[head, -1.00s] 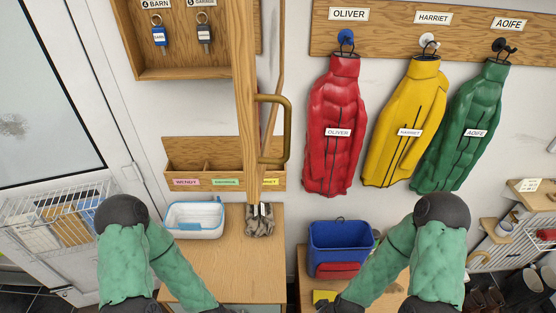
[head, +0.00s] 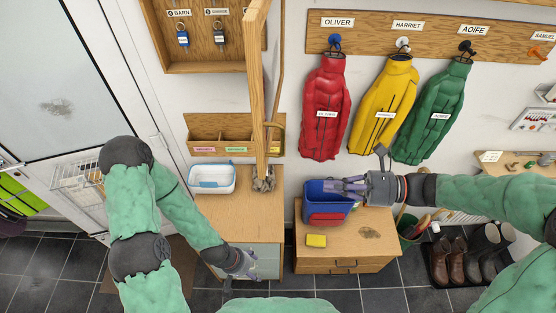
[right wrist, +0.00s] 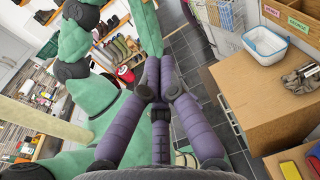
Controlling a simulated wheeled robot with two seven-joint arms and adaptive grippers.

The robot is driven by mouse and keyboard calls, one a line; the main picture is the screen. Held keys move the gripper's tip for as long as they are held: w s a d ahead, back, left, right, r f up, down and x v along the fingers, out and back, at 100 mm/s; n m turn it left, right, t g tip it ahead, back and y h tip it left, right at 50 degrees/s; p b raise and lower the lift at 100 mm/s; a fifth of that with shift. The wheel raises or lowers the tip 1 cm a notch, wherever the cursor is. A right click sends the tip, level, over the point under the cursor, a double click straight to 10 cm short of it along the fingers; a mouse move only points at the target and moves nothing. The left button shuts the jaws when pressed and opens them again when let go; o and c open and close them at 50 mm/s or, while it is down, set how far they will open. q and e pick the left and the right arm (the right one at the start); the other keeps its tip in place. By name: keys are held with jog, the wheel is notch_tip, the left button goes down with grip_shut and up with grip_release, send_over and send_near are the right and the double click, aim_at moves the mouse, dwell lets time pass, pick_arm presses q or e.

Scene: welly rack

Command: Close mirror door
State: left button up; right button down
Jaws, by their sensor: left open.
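The mirror door (head: 255,90) is a wooden-framed door on the wall key cabinet (head: 208,68). It stands open, swung out from the cabinet's right side, and shows nearly edge-on, so its mirror face is hidden. My left gripper (head: 245,264) is open and low, by the front of the left cabinet.
A white tub (head: 212,178) and a grey-brown bundle (head: 263,183) sit on the left cabinet. The blue basket (head: 318,190) and a yellow sponge (head: 316,240) are on the right cabinet. Red (head: 325,105), yellow (head: 383,105) and green (head: 432,112) jackets hang right of the door.

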notch_tip(320, 180, up, 4)
jog(key=p, duration=0.3)
send_near(264, 169)
jog(key=shift+y, duration=0.4)
jog(key=a, duration=0.4)
jog(key=w+a+f, duration=0.1)
jog(key=a, duration=0.2)
jog(key=shift+f, duration=0.1)
